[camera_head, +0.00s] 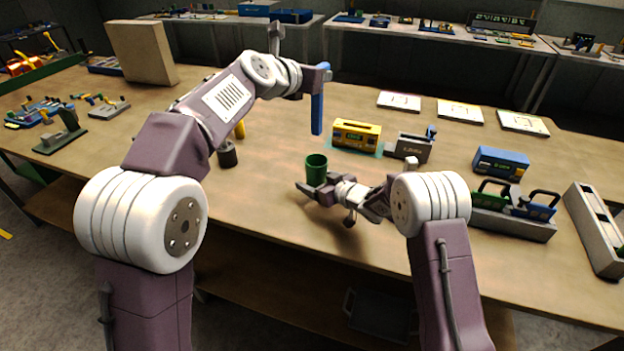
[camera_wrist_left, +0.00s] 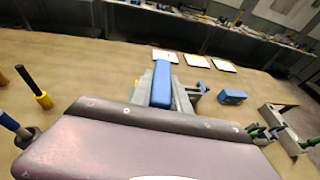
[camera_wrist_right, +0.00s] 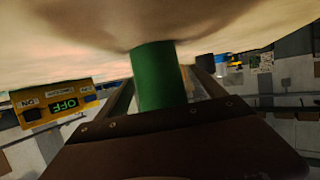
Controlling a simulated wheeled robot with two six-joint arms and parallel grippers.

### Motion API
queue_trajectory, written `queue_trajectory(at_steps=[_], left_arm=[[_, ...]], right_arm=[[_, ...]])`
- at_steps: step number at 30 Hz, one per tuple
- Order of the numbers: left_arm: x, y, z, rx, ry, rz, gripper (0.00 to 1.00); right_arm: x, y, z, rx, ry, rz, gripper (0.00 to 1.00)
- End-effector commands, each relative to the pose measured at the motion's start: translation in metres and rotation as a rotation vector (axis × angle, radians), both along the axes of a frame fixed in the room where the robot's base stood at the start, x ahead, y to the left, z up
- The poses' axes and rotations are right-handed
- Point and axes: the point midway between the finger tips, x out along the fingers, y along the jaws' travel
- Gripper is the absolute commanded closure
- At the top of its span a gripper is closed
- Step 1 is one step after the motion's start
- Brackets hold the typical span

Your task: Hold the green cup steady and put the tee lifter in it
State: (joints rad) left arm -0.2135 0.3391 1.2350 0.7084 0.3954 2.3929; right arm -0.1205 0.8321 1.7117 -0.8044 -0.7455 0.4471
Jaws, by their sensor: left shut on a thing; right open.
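The green cup (camera_head: 316,170) stands upright on the table. My right gripper (camera_head: 320,188) is low beside it, its open fingers on either side of the cup; the right wrist view also shows the green cup (camera_wrist_right: 158,78) between them. My left gripper (camera_head: 323,74) is raised above and beyond the cup. It is shut on a long blue bar, which seems to be the tee lifter (camera_head: 317,105), hanging upright above the table. The blue bar also shows between the fingers in the left wrist view (camera_wrist_left: 162,84).
A yellow box (camera_head: 357,134) with a display stands just behind the cup, with a grey device (camera_head: 409,148) beside it. A dark cup (camera_head: 227,154) is to the left. A blue box (camera_head: 501,162) and a grey rack (camera_head: 515,224) are at the right.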

Motion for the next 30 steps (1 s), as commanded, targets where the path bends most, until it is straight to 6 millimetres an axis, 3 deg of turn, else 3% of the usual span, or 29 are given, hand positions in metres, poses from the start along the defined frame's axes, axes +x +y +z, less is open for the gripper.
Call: queue_trajectory(at_steps=[6,15,22,23,30], left_arm=[[0.000,0.000,0.002,-0.002,-0.004,0.001,1.00],[0.000,0.000,0.002,-0.002,-0.004,0.001,1.00],[0.000,0.000,0.002,-0.002,-0.004,0.001,1.00],[0.000,0.000,0.002,-0.002,-0.004,0.001,1.00],[-0.006,-0.009,-0.003,-0.004,-0.003,-0.074,1.00]], right_arm=[[0.017,0.014,-0.008,-0.001,-0.001,0.000,0.21],[0.019,0.015,-0.009,-0.001,-0.001,0.000,0.21],[0.019,0.015,-0.008,-0.001,-0.001,0.000,0.85],[0.019,0.015,-0.008,-0.001,-0.001,0.000,0.89],[0.019,0.015,-0.008,-0.001,-0.001,0.000,0.89]])
